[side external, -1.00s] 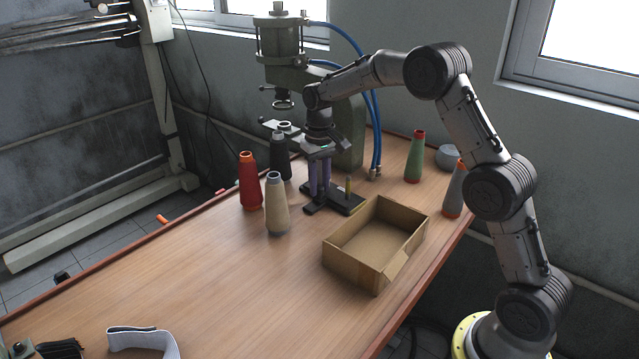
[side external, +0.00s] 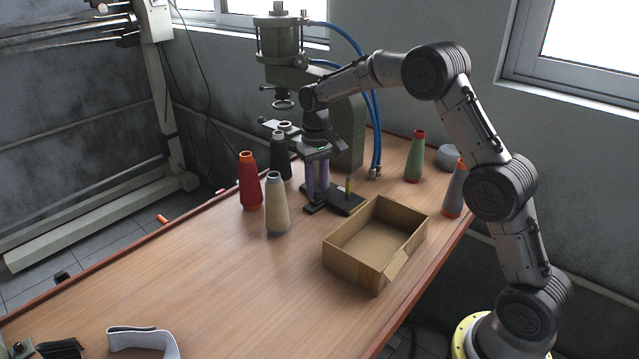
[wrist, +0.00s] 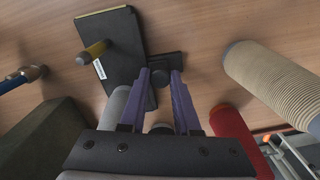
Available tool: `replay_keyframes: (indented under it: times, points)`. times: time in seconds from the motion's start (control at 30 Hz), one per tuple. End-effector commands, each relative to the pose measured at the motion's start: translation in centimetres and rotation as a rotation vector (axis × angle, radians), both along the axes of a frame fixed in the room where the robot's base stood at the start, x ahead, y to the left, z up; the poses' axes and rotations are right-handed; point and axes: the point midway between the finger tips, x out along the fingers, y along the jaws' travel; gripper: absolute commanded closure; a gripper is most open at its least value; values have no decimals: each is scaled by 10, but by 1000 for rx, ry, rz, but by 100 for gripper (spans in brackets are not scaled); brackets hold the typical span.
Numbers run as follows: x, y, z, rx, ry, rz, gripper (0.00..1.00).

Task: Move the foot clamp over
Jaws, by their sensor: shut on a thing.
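The foot clamp, which I take to be the black flat base with a short brass-coloured post, lies on the wooden table (side external: 347,201). In the wrist view its wide plate (wrist: 122,52) is at upper left, with a narrower dark end reaching toward my fingers. My gripper (side external: 317,200) points down at the left end of the base, below the green press. Its two purple fingers (wrist: 161,74) are shut on that narrow end. The exact contact is partly hidden by the fingers. The base looks flat on the table.
An open cardboard box (side external: 347,264) stands just right and in front. Red (side external: 250,183), beige (side external: 277,207) and black (side external: 280,158) thread cones stand close on the left. A green cone (side external: 415,158) is at the right. The table's front left is mostly clear.

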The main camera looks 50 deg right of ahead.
Motion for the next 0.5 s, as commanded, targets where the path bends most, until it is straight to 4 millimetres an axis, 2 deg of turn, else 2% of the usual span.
replay_keyframes:
  times: [0.1, 0.37, 0.4, 0.5]
  points:
    - [1, 18, 2, 0, -3, 4, 100]
    - [2, 19, 2, 1, -4, 1, 100]
    - [2, 19, 2, 1, -4, 1, 64]
    - [1, 19, 1, 0, -3, 1, 46]
